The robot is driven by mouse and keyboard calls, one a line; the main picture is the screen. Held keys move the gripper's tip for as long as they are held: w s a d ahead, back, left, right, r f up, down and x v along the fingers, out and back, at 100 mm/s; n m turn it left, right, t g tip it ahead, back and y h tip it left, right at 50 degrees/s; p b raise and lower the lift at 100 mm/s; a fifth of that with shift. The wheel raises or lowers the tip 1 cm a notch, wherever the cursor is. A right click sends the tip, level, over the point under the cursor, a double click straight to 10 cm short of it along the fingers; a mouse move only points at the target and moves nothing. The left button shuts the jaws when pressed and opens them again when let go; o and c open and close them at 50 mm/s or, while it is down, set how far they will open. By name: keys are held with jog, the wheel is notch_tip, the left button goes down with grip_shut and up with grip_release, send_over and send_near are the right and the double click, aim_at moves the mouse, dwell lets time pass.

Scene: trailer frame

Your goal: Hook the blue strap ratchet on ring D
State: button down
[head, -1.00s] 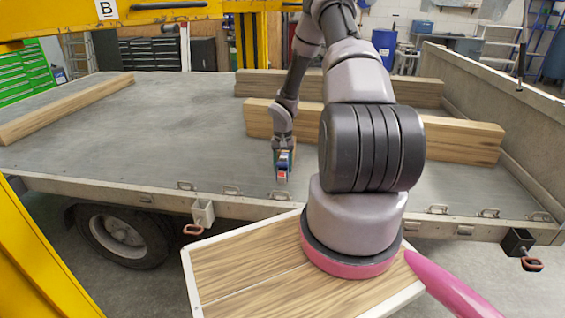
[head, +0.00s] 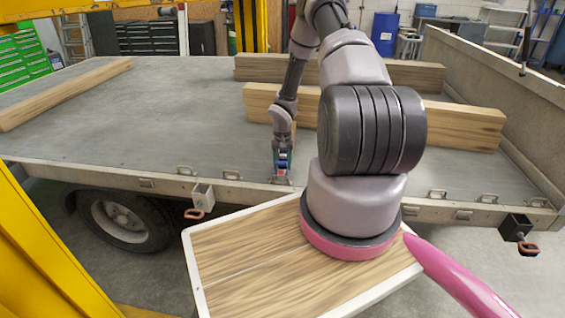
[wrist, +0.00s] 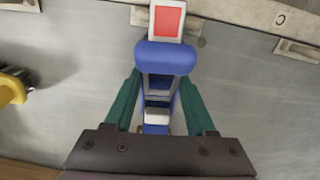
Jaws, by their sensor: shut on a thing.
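My gripper (head: 281,160) is shut on the blue strap ratchet, low over the trailer bed near its front edge. In the wrist view the blue ratchet (wrist: 165,56) sits between the green fingers of my gripper (wrist: 157,105). A red and white end piece (wrist: 168,20) sticks out beyond it. Several metal lashing rings line the bed's edge; one ring (head: 283,178) lies just below the ratchet in the head view. In the wrist view a ring recess (wrist: 140,16) is partly hidden behind the end piece. I see no letter D, and cannot tell whether the ratchet touches a ring.
Wooden beams (head: 400,118) lie on the bed (head: 150,125) behind and right of my gripper, and another beam (head: 65,92) at left. A yellow and black object (wrist: 12,88) shows at the wrist view's left. A yellow post (head: 45,240) stands at front left.

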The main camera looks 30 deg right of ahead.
jog(key=shift+c, duration=0.7)
grip_release()
jog(key=s+a+r+t+h, duration=0.1)
jog(key=s+a+r, duration=0.2)
jog(key=r, duration=1.8)
jog(key=s+a+r+t, duration=0.2)
jog(key=s+r, duration=0.1)
jog(key=r, duration=1.8)
jog(key=s+a+r+t+y, duration=0.1)
jog(key=s+a+r, duration=0.2)
jog(key=s+r, duration=0.2)
jog(key=s+a+r+n+t+y, duration=0.1)
jog(key=s+a+r, duration=0.3)
jog(key=s, duration=0.5)
jog(key=s+a+r+t+y, duration=0.1)
jog(key=s+a+r+t, duration=0.1)
jog(key=s+r, duration=0.4)
jog(key=shift+s+a+r+n, duration=0.3)
jog(key=shift+s+a+n, duration=0.1)
jog(key=shift+s+a, duration=0.3)
